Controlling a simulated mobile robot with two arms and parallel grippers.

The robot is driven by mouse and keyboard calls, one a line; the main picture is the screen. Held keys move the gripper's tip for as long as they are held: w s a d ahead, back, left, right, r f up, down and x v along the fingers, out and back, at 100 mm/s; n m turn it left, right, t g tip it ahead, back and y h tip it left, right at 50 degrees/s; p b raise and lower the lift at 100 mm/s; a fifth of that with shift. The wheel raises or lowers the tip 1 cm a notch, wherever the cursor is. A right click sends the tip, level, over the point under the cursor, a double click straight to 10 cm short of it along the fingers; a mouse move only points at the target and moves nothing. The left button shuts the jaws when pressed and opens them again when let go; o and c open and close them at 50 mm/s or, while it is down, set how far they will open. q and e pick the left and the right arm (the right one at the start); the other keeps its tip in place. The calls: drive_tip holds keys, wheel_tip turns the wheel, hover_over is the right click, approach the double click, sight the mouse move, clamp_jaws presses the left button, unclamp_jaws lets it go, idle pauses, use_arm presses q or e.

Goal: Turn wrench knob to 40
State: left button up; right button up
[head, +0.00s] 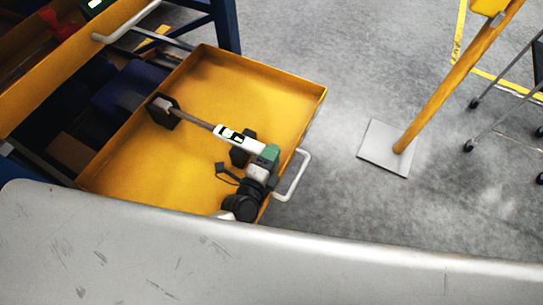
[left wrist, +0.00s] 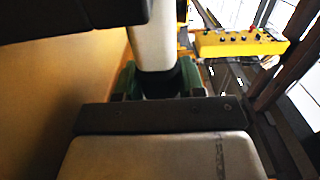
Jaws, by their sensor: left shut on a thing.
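A torque wrench (head: 228,134) with a white body and small display lies across the open yellow drawer (head: 205,75). Its thin shaft runs to a dark block at the upper left. Its green knob (head: 269,153) is at the lower right end, near the drawer's front wall. My left gripper (head: 263,166) is shut at the knob end, coming from below. In the left wrist view the white handle comes down to a dark band and green parts (left wrist: 126,84) at the jaws. The knob's scale and the display reading are too small to read. My right gripper is not in view.
A white handle (head: 293,178) is on the drawer's front. A grey surface edge (head: 180,250) crosses the foreground. A yellow post on a pale plate (head: 385,148) stands on the floor to the right. Wheeled racks are further right. Open floor lies between drawer and post.

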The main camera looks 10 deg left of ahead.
use_arm(q)
drive_tip(key=o, duration=0.9)
drive_tip(key=shift+o, duration=0.2)
drive_tip(key=shift+s, duration=0.1)
drive_tip(key=v, duration=1)
drive_tip(key=shift+s+a+p, duration=0.15)
drive_tip(key=shift+s+p, duration=0.15)
drive_tip(key=shift+s, duration=0.05)
